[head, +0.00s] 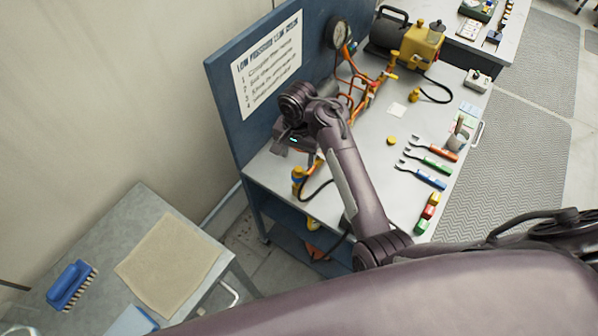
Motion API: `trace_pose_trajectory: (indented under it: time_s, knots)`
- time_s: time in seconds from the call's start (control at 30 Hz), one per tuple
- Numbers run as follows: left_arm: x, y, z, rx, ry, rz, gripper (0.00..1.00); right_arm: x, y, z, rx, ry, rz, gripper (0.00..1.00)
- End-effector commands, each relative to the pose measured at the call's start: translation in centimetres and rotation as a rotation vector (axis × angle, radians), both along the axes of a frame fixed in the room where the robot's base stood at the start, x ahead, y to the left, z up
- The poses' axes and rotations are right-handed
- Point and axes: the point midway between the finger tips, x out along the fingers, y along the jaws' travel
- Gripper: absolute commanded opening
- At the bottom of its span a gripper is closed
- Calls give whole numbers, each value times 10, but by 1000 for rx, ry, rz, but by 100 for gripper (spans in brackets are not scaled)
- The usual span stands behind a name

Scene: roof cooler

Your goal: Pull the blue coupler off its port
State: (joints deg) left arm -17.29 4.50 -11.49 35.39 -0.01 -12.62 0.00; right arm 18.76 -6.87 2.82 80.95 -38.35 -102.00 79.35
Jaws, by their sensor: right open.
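My right gripper (281,150) is open at the left end of the grey bench, in front of the blue back panel. No object shows between its fingers, though its tips are small and partly hidden. Orange pipework (355,92) with yellow fittings runs along the panel behind and right of the gripper. A yellow fitting (297,178) with a black hose stands just below the gripper. My left gripper is out of view.
A gauge (338,34) and instruction sign (268,66) are on the panel. A yellow-black pump (418,45) stands at the back. Orange, green and blue-handled tools (428,180) lie right of my arm. A side table (115,225) holds a blue brush (70,284) and tan cloth (168,265).

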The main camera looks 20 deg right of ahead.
Motion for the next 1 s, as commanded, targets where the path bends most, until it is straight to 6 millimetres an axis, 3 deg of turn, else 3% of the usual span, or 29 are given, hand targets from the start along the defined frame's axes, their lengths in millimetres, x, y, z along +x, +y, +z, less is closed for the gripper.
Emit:
trace_pose_trajectory:
  time_s: [0.4,0.6,1.0]
  knots:
    - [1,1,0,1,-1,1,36,-1,-1,-49,-3,4,2,57]
    - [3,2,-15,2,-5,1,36,-1,1,-78,1,1,2,57]
    - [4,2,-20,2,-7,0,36,1,4,-89,7,-3,4,57]
